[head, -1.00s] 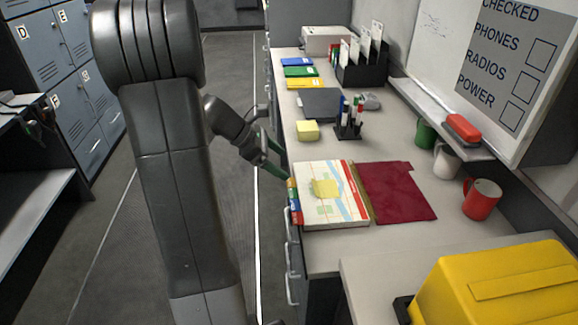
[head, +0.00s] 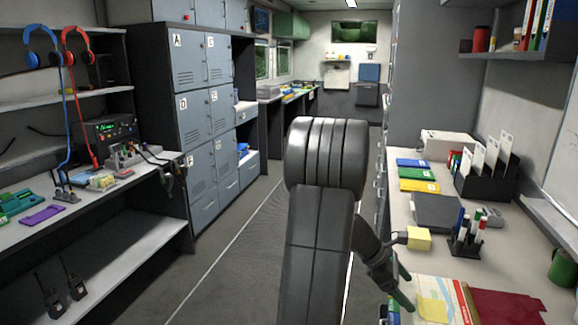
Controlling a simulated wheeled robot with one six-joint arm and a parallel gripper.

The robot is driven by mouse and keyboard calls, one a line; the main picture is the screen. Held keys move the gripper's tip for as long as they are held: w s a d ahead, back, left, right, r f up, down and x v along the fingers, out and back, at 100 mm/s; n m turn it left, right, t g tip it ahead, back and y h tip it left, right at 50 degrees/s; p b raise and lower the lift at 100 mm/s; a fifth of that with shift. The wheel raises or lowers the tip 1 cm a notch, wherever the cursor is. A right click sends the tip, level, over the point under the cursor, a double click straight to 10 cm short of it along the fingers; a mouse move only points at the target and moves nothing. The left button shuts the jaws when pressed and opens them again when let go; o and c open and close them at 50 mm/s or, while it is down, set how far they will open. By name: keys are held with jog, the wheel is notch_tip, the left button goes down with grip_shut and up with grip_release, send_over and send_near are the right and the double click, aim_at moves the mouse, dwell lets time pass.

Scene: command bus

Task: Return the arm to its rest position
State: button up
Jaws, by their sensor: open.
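My arm stands in the middle of the head view, its upper part large and dark grey. Its forearm slopes down to the right toward the edge of the right-hand counter. My gripper (head: 398,285) is at the counter's edge beside the map (head: 440,298), with its green-tipped fingers apart. I see nothing held between them. A yellow sticky note (head: 433,308) lies on the map. Whether the fingertips touch anything is hard to tell.
The right counter (head: 405,215) holds a yellow note block (head: 418,238), a pen holder (head: 466,240), a dark red folder (head: 508,306) and a black file rack (head: 487,178). Lockers (head: 205,100) and a radio bench (head: 130,190) stand left. The aisle floor (head: 250,255) is clear.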

aim_at(421, 306)
jog(key=b+x, duration=0.1)
jog(key=x, duration=0.3)
jog(key=shift+a+f, duration=0.1)
jog(key=shift+f, duration=0.15)
jog(key=shift+w+a+r+p, duration=0.1)
jog(key=shift+r+p, duration=0.25)
jog(key=shift+r, duration=0.1)
jog(key=shift+f, duration=0.1)
